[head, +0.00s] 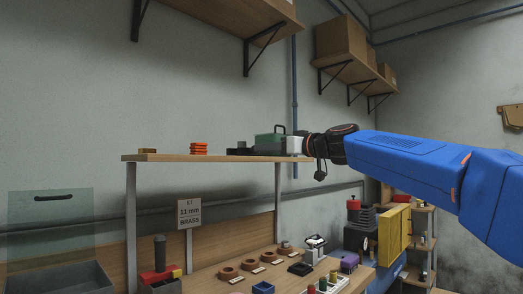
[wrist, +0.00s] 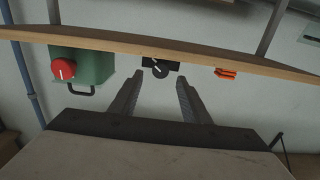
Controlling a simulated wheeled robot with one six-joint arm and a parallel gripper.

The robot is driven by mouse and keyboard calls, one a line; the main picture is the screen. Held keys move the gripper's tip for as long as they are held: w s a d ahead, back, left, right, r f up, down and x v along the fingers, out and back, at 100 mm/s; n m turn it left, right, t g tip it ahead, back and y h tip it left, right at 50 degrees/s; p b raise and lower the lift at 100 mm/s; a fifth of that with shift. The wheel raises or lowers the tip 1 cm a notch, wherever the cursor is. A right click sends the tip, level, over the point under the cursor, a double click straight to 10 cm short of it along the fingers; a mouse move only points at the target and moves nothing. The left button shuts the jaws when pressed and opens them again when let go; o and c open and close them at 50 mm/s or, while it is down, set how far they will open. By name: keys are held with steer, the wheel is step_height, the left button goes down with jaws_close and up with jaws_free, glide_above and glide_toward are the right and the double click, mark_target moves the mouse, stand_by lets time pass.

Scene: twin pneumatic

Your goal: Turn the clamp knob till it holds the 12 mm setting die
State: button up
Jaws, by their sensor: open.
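A black block with a round black knob (wrist: 161,69) bearing a white line shows in the wrist view, at the shelf edge; it looks like the clamp. In the head view a low dark block (head: 238,151) on the shelf seems to be the same thing. My gripper (wrist: 160,77) is open and empty. Its fingertips frame the knob from either side in the wrist view; I cannot tell whether they touch it. I cannot make out the 12 mm setting die or whether the clamp holds it.
A green box (head: 266,139) with a handle stands close to my gripper; its red knob (wrist: 64,69) shows in the wrist view. An orange stack (head: 198,148) and a brass-coloured piece (head: 147,151) are on the wooden shelf (head: 220,158). A sign (head: 189,212) below reads 11 mm brass.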

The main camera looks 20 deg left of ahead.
steer(key=shift+x, duration=1.95)
steer(key=c, duration=1)
